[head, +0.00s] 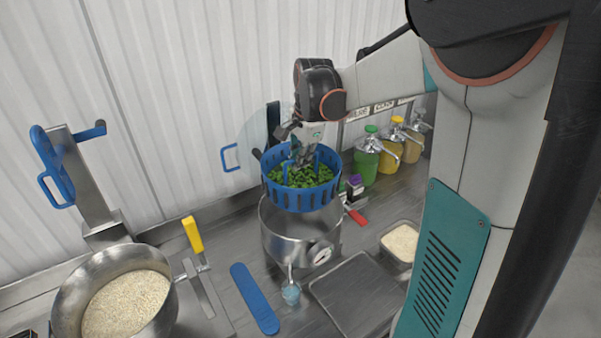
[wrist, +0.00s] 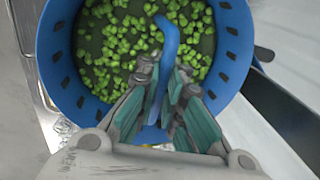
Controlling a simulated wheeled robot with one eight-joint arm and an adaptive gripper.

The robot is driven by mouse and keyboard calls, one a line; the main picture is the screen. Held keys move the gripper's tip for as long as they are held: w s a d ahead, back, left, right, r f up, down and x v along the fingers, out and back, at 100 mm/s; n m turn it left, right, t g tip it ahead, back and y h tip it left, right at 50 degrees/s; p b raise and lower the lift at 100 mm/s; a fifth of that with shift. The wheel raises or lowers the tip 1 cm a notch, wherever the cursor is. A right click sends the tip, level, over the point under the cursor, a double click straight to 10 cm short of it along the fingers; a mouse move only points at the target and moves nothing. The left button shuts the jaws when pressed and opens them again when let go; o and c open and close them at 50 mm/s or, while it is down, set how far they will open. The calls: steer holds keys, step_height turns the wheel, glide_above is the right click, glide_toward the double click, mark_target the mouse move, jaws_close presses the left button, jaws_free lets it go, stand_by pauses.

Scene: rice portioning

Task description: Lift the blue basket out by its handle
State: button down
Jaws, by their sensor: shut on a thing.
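The blue basket (head: 327,191) has slotted sides and holds chopped green pieces. In the head view it is raised, with its lower part over the mouth of a round metal pot (head: 287,240). My gripper (head: 301,158) is above the basket's middle. In the wrist view the basket (wrist: 239,42) is seen from above, and its blue upright handle (wrist: 165,60) stands between the fingers. My gripper (wrist: 166,105) is shut on this handle. The handle's lower part is partly hidden by the fingers.
A bowl of rice (head: 62,304) stands at the left front. A blue paddle-like strip (head: 254,298) lies before the pot. A metal tray (head: 360,295) and a small rice container (head: 391,262) are at the right. Bottles (head: 367,160) stand behind, near the wall.

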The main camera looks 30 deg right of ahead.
steer(key=shift+r, duration=0.35)
steer(key=shift+f+b, duration=1.35)
steer(key=shift+f, duration=0.4)
